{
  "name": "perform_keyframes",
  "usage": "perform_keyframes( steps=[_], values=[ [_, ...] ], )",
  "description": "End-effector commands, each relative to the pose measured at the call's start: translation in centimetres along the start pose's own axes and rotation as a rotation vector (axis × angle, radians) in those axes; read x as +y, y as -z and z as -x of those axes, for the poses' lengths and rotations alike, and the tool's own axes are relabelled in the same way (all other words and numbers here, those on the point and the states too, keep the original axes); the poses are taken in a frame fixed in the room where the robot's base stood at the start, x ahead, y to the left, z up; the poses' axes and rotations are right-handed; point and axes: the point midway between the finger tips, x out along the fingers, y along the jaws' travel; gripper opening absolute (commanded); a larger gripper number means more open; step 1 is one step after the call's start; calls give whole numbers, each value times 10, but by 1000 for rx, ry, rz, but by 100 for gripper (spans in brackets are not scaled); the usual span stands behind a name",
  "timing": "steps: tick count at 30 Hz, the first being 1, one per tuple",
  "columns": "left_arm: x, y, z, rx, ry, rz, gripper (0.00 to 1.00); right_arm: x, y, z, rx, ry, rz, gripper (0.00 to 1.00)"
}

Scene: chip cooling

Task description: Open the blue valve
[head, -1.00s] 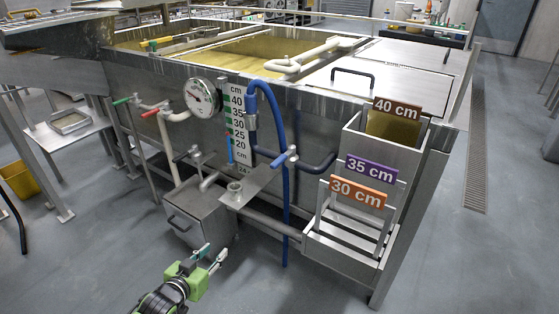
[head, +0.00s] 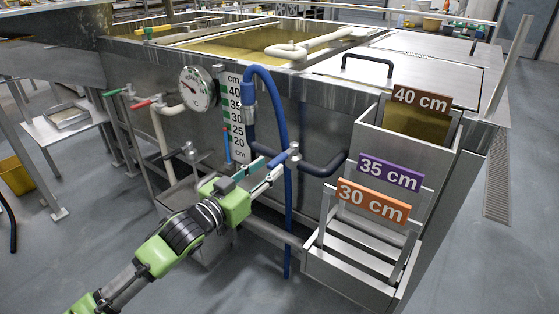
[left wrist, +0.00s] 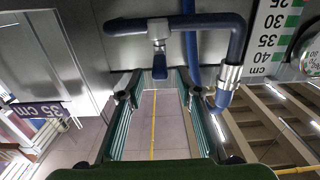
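The blue valve (head: 292,152) sits on a dark blue pipe at the front of the steel tank, beside the hanging blue hose. In the left wrist view its blue handle (left wrist: 160,66) hangs from a grey fitting, at the top centre. My left gripper (head: 272,167) is green and points at the valve from the lower left. In the left wrist view my left gripper (left wrist: 157,82) is open, with one finger on each side of the handle's line. The handle is near the fingertips; contact cannot be told. My right gripper is not in view.
The steel tank (head: 330,95) fills the middle. The blue hose (head: 287,220) hangs right by the valve. A dial gauge (head: 198,88), a level scale (head: 236,120) and a red-handled valve (head: 142,104) are to the left. A rack with numbered plates (head: 350,270) stands right.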

Motion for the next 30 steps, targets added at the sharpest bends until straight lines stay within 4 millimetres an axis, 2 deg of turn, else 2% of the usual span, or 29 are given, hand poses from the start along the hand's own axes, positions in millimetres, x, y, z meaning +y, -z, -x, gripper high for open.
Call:
perform_keyframes(
  steps=[3,9,15,23,27,30],
  values=[
    [0,0,-24,2,-1,0,32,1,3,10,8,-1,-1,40],
    [0,0,-50,1,0,0,32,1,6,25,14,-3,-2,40],
    [0,0,-60,1,0,0,32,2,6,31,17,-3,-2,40],
    [0,0,-61,0,0,0,32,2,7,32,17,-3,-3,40],
    [0,0,-60,0,0,0,0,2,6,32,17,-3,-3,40],
    [0,0,-60,0,0,0,0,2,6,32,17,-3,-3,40]
  ],
)
